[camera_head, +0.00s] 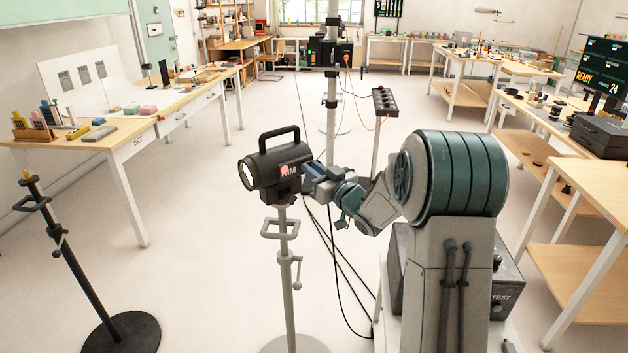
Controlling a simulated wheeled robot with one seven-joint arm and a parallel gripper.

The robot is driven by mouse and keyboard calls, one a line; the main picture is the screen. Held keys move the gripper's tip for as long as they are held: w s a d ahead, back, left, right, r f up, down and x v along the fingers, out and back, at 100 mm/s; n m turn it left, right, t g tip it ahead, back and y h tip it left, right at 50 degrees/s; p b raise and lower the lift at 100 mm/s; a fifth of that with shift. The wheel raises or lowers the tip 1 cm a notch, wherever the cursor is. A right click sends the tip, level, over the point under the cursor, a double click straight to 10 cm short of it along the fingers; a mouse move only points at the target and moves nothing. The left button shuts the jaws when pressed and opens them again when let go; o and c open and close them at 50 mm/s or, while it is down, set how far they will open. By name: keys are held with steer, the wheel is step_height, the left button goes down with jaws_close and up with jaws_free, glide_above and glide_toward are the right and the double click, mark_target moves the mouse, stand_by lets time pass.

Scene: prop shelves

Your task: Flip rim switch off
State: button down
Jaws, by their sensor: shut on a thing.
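The rim lamp (270,172) is a black spotlight with a top handle and a pale lens facing left. It is marked "RIM" in white beside a round red spot (284,170) on its side. It sits on a grey stand (287,270). My gripper (308,174) reaches in from the right and is shut at the rear right of the lamp housing. The jaws hide what they hold there, and I cannot make out the switch itself.
Black cables (340,262) hang behind the lamp stand to the floor. A black stand (85,275) is at the left. A switch box on a pole (383,101) stands behind my arm. Tables line both sides. The floor between the lamp and the left table is clear.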

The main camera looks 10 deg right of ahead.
steer(key=shift+f+t+y+b, duration=0.5)
steer(key=shift+t+b, duration=0.3)
steer(key=shift+b, duration=2.25)
steer(key=shift+r+b, duration=0.15)
steer(key=shift+b, duration=0.7)
steer(key=c, duration=1.4)
jaws_free()
steer(key=shift+o, duration=0.2)
steer(key=b+v, duration=0.2)
steer(key=v, duration=1.2)
steer(key=shift+w+a+t, duration=0.1)
steer(key=shift+a+t, duration=0.1)
steer(key=shift+t, duration=0.1)
